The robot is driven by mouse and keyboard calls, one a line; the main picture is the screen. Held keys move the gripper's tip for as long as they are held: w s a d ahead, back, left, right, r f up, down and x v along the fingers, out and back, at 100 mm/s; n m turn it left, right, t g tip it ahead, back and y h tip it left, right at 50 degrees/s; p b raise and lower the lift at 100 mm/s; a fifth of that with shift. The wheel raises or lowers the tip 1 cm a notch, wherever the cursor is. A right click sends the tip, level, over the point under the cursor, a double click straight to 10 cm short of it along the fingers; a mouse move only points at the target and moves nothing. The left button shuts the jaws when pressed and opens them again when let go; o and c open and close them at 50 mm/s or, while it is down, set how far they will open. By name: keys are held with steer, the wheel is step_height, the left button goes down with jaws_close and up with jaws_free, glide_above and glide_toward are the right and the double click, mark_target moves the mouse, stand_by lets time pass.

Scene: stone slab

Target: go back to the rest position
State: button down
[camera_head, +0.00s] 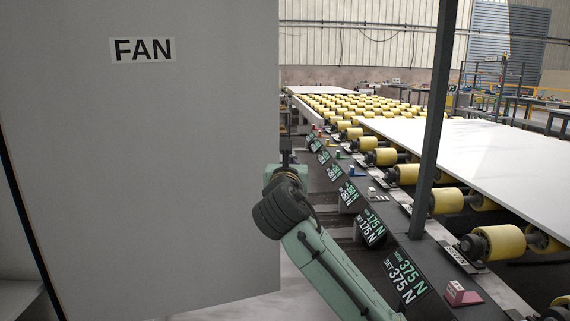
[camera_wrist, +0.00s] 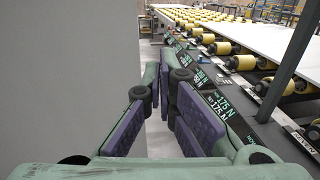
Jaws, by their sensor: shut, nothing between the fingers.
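My gripper (camera_wrist: 160,78) shows in the wrist view, with its green links and purple finger pads reaching forward. The fingers are shut and hold nothing. In the head view, my green arm comes up from the lower right to a dark ribbed joint, beside the right edge of a large grey panel marked FAN. The fingertips cannot be made out in that view. In the wrist view, the grey panel stands close along the left of the gripper, and a dark sloping rail with number labels lies to its right.
The FAN panel (camera_head: 140,160) fills the left. The dark rail (camera_head: 395,255) carries force displays and small coloured blocks. Behind it, yellow rollers (camera_head: 445,200) bear a pale slab (camera_head: 490,155). A dark post (camera_head: 433,120) stands upright at the rail.

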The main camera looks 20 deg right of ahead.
steer(key=s+b, duration=0.1)
steer(key=s, duration=0.4)
steer(key=shift+a, duration=0.1)
